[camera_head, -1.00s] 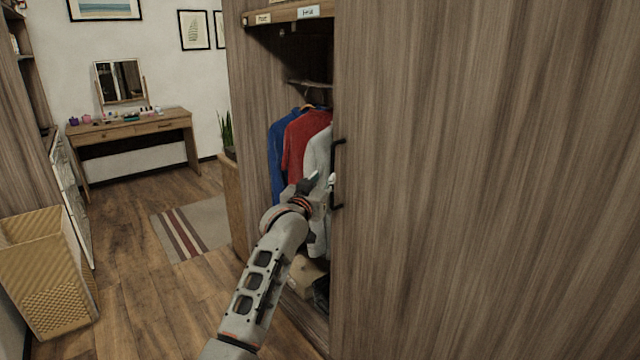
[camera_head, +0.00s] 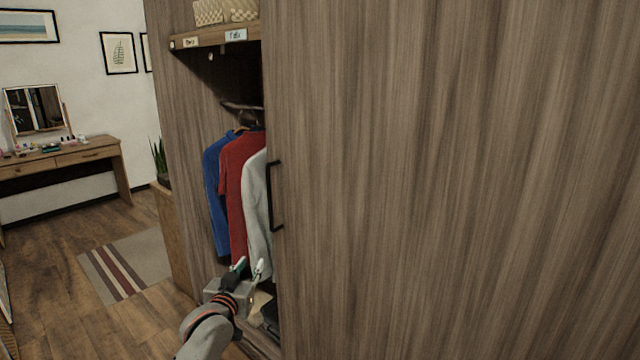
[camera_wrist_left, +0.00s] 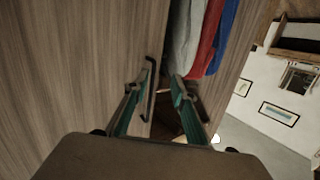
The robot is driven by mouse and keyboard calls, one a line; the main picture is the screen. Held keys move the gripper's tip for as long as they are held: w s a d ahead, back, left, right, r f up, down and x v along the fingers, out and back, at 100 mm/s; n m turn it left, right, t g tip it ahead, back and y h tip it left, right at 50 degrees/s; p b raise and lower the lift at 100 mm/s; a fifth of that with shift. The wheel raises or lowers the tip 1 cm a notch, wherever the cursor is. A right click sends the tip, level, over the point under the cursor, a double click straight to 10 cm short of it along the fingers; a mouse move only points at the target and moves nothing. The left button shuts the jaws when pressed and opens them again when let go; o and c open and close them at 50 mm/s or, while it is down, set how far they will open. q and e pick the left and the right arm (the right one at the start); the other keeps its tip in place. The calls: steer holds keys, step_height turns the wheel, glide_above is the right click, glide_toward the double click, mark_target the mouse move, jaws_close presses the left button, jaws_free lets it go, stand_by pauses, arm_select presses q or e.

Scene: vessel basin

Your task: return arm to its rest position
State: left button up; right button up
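My left gripper (camera_head: 250,267) is at the lower middle of the head view, in front of the wardrobe opening. It is low and to the left of the black door handle (camera_head: 271,196). Its two teal-lined fingers are spread and empty in the left wrist view (camera_wrist_left: 160,84). There the handle (camera_wrist_left: 150,92) shows beyond the fingers, close to the left one, with no grip on it. My right gripper is in neither view.
The wooden sliding door (camera_head: 450,190) fills the right side. Blue, red (camera_head: 238,190) and grey clothes hang in the opening on its left. A striped rug (camera_head: 125,265) and open floor lie at left, with a dressing table (camera_head: 75,160) behind.

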arm_select(q)
steer(key=s+f+m+g, duration=0.1)
steer(key=s+f+g, duration=0.1)
steer(key=s+f, duration=1.15)
steer(key=s+f+g, duration=0.1)
steer(key=s+f, duration=0.4)
steer(key=s, duration=0.4)
steer(key=s+f+m+g+h, duration=0.1)
steer(key=s+f, duration=0.4)
steer(key=s, duration=0.5)
steer(key=s+d+f+m+g, duration=0.1)
steer(key=s+f, duration=0.4)
steer(key=s, duration=0.5)
steer(key=shift+f+g, duration=0.3)
steer(key=shift+g, duration=0.2)
